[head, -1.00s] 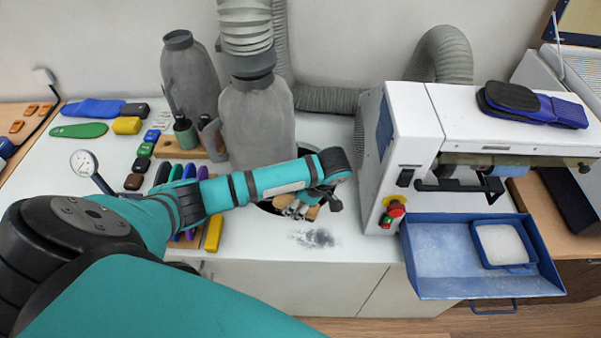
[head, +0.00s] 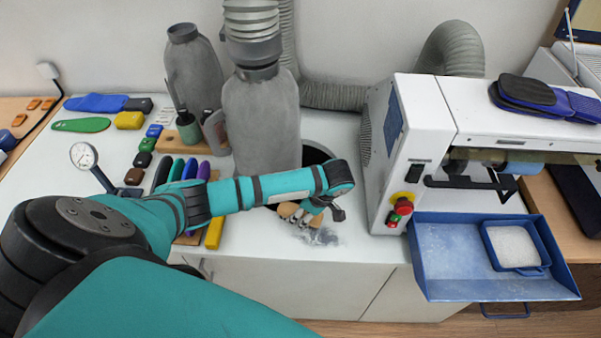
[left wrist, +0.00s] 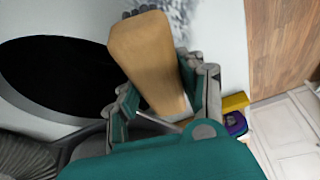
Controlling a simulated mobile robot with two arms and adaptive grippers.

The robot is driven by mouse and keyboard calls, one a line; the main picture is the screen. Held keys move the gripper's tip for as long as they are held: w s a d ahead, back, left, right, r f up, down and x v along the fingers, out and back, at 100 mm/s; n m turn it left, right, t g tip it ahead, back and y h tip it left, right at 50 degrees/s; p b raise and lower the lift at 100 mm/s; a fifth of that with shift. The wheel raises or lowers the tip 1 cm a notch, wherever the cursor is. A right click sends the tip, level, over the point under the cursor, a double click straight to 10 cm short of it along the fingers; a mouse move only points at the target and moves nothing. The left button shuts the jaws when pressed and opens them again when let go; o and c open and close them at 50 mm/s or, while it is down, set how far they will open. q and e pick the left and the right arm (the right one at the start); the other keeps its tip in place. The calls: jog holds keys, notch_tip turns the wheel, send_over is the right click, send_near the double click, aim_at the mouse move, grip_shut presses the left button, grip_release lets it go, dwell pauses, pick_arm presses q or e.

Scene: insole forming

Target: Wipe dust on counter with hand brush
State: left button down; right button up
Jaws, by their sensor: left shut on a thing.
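My left gripper (head: 310,208) is shut on a hand brush (head: 289,211) with a pale wooden handle. In the left wrist view the wooden block (left wrist: 147,55) sits between the fingers (left wrist: 163,88), with dark bristles just showing at its far end. A grey dust patch (head: 322,238) lies on the white counter (head: 258,240) near its front edge. The brush and gripper are at the back edge of this patch; I cannot tell whether the bristles touch the counter. Part of the dust (left wrist: 182,14) shows beyond the brush in the wrist view. My right gripper is out of view.
A dark round hole (head: 316,153) opens in the counter behind the gripper. A white machine (head: 410,140) with a blue tray (head: 440,270) stands to the right.

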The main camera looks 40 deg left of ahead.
pick_arm(q)
jog(key=shift+f, duration=0.3)
dwell(0.4)
jog(key=shift+f+b, duration=0.4)
jog(key=shift+f, duration=0.3)
